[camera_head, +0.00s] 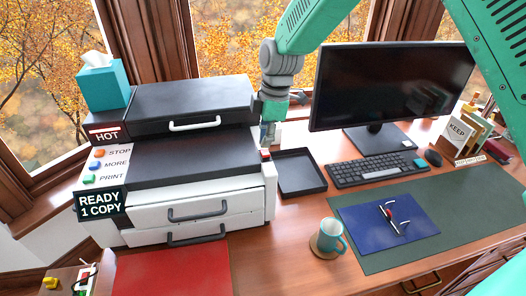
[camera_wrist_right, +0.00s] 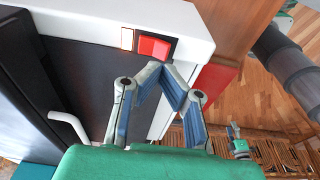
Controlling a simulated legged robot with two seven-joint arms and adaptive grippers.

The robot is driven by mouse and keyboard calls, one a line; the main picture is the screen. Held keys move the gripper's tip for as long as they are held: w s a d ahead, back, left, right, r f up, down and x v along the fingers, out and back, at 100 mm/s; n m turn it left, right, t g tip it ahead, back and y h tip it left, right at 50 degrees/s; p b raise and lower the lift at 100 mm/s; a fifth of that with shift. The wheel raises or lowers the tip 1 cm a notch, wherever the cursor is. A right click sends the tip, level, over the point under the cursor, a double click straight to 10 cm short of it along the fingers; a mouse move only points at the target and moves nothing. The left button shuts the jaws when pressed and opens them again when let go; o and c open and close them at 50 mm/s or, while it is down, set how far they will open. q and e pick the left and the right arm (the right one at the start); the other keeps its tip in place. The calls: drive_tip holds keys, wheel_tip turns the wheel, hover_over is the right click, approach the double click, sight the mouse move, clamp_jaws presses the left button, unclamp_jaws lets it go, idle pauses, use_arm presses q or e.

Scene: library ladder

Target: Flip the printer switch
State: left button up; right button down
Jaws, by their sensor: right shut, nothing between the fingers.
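The printer (camera_head: 190,200) is a white and black machine on the left of the desk in the head view. Its red rocker switch (camera_head: 265,154) sits at the right end of its top; in the right wrist view the switch (camera_wrist_right: 154,46) is red beside a small pale strip on the white edge. My right gripper (camera_head: 268,135) comes down from above, just over the switch. In the right wrist view the gripper (camera_wrist_right: 164,68) has its fingertips together and empty, just below the switch in the picture; I cannot tell if they touch it. My left gripper is not in view.
A black tray (camera_head: 300,173) lies right of the printer, then a keyboard (camera_head: 375,171) and a monitor (camera_head: 388,85). A teal mug (camera_head: 331,238) stands on a coaster in front. A tissue box (camera_head: 103,84) stands at the back left. STOP, MORE and PRINT buttons line the printer's left side.

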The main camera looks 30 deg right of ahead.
sight(265, 153)
drive_tip(key=shift+a+f, duration=0.1)
drive_tip(key=shift+a, duration=0.05)
drive_tip(key=shift+d+f, duration=0.45)
drive_tip(key=shift+d, duration=0.05)
drive_tip(key=shift+a, duration=0.2)
drive_tip(key=shift+a+f+b, duration=0.2)
drive_tip(key=shift+a+b, duration=0.05)
drive_tip(key=shift+b, duration=0.05)
drive_tip(key=shift+f, duration=0.1)
drive_tip(key=shift+d+f, duration=0.3)
drive_tip(key=shift+d, duration=0.05)
